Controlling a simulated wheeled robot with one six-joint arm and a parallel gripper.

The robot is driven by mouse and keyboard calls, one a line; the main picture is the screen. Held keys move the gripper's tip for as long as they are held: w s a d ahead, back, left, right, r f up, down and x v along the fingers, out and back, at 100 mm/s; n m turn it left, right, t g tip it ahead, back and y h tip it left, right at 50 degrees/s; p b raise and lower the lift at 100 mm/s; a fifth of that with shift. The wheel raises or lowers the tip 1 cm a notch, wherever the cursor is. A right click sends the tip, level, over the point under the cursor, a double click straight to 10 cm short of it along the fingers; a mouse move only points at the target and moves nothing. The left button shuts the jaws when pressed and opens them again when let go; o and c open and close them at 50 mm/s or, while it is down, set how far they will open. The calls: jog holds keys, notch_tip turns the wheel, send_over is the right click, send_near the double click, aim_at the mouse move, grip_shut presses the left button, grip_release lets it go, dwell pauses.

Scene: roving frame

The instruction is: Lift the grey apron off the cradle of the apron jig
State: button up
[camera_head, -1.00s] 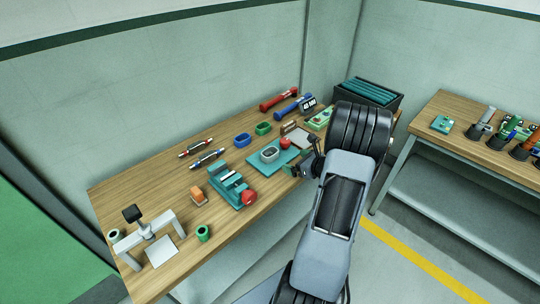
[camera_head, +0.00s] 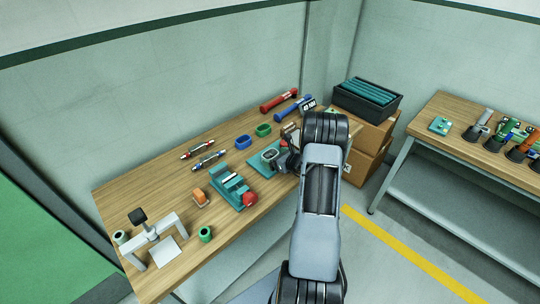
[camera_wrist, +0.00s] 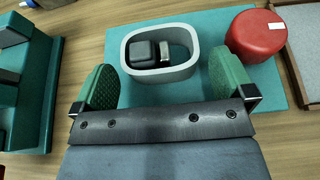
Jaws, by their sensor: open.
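The grey apron (camera_wrist: 131,67) is an oval ring, lying on the teal plate of the apron jig (camera_wrist: 220,87). It surrounds a dark block, apparently the cradle (camera_wrist: 143,53), with a smaller light-topped piece beside it. In the head view the apron (camera_head: 268,155) shows just left of my gripper (camera_head: 284,160). In the wrist view my gripper (camera_wrist: 166,76) is open and empty. Its two green pads stand to the left and right of the apron, nearer the bottom of the picture, with gaps to it. The height between pads and apron is hard to tell.
A red round piece with a white label (camera_wrist: 256,36) sits at the plate's right, close to the right pad. A teal fixture (camera_head: 232,188) stands left on the bench. Blue (camera_head: 243,141) and green (camera_head: 263,130) rings lie behind. The bench front-left of the plate is partly clear.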

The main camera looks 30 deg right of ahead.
jog(key=shift+w+a+f, duration=0.1)
jog(key=shift+w+f, duration=0.15)
jog(key=shift+w, duration=0.3)
jog(key=shift+c, duration=0.2)
jog(key=c, duration=0.7)
